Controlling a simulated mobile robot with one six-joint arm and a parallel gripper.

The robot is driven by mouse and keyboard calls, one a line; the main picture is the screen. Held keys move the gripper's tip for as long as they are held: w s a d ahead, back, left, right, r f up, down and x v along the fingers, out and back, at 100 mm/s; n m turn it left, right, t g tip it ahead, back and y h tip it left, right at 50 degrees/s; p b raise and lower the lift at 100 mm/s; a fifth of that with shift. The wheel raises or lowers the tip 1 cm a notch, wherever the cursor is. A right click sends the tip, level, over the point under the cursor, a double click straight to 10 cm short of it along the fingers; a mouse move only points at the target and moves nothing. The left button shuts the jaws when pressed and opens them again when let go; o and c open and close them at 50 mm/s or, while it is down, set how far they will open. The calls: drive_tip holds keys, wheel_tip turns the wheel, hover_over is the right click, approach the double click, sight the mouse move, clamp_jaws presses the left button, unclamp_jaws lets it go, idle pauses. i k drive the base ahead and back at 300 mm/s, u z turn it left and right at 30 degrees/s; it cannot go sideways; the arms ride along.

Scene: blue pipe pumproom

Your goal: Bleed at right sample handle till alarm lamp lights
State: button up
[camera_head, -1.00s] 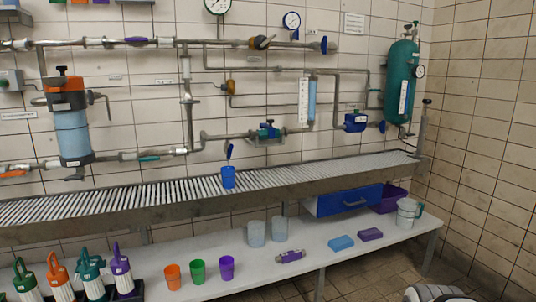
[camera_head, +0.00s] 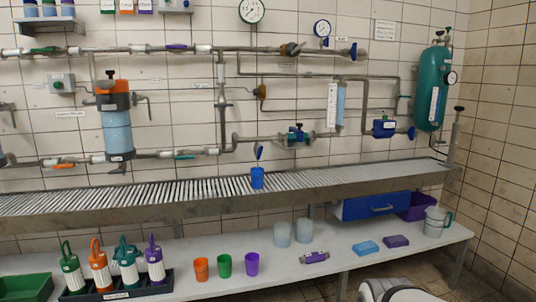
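A small blue handle (camera_head: 259,153) stands tilted just above a blue cup (camera_head: 257,178) on the slatted drain shelf; I cannot tell for sure that it is the right sample handle. A grey wall box (camera_head: 62,87) with a green round part is at left, and another box (camera_head: 175,4) is cut by the top edge. I cannot tell which part is the alarm lamp, or whether one is lit. A filter housing (camera_head: 117,130) with an orange head and blue bowl hangs at left. My gripper is not visible; a pale part of my own body shows at the bottom right.
The slatted shelf (camera_head: 130,194) runs along the wall. On the white bench below stand coloured cups (camera_head: 224,265), clear beakers (camera_head: 282,234), bottles in a black rack (camera_head: 119,291) and a jug (camera_head: 437,221). A blue drawer (camera_head: 376,206) hangs beneath the shelf. A green tank (camera_head: 432,88) is at right.

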sight(260, 149)
drive_tip(key=z, duration=0.05)
drive_tip(key=i, duration=1)
drive_tip(key=u, duration=0.05)
